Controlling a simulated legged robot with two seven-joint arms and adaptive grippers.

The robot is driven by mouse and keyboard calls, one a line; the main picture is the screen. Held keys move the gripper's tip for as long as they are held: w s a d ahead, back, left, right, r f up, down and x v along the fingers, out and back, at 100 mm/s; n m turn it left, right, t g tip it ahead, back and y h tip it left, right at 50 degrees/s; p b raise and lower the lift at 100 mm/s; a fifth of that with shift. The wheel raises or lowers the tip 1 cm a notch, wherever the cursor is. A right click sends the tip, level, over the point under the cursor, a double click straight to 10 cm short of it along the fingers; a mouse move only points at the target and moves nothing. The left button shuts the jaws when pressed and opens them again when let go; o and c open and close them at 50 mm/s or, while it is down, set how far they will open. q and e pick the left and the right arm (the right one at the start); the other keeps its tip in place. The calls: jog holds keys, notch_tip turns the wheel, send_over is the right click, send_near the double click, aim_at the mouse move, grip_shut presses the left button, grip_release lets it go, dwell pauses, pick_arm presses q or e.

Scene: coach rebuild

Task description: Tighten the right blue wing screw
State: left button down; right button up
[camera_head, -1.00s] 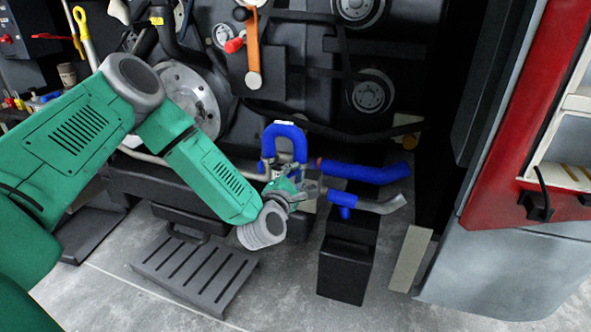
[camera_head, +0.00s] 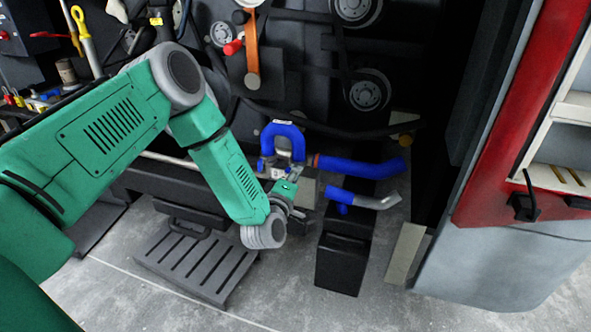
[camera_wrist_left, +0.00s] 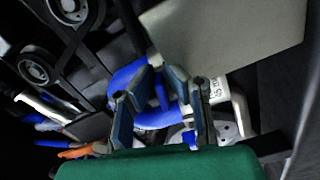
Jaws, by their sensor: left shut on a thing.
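A blue U-shaped hose (camera_head: 283,128) stands upright on a grey metal fitting in front of the dark engine. A small blue wing screw (camera_head: 262,164) shows at its left foot. My left gripper (camera_head: 294,174) is at the hose's right foot, where the right blue wing screw is mostly hidden by the fingers. In the left wrist view, my left gripper (camera_wrist_left: 163,82) has its two fingers on either side of a blue piece, the right wing screw (camera_wrist_left: 160,92), with blue hose (camera_wrist_left: 125,78) behind. The fingers are closed on it. My right gripper is not in view.
A blue hose (camera_head: 360,168) and a shorter blue-and-grey pipe (camera_head: 362,200) lie just right of the gripper, above a black box (camera_head: 342,262). A slatted step (camera_head: 195,262) is below. A red-framed panel (camera_head: 515,120) stands at the right.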

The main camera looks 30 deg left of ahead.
pick_arm(q)
jog(key=m+p, duration=0.1)
jog(key=m, duration=0.2)
jog(key=f+m+p, duration=0.1)
jog(key=m, duration=0.1)
jog(key=shift+s+m, duration=0.1)
jog(key=shift+m, duration=0.3)
jog(key=m, duration=0.1)
jog(key=m+p, duration=0.1)
jog(key=m, duration=0.2)
jog(key=shift+a+f, duration=0.1)
jog(key=shift+a, duration=0.15)
jog(key=shift+a+m+p, duration=0.15)
jog(key=shift+m+p, duration=0.3)
jog(key=shift+m, duration=0.65)
jog(key=c, duration=1.7)
grip_release()
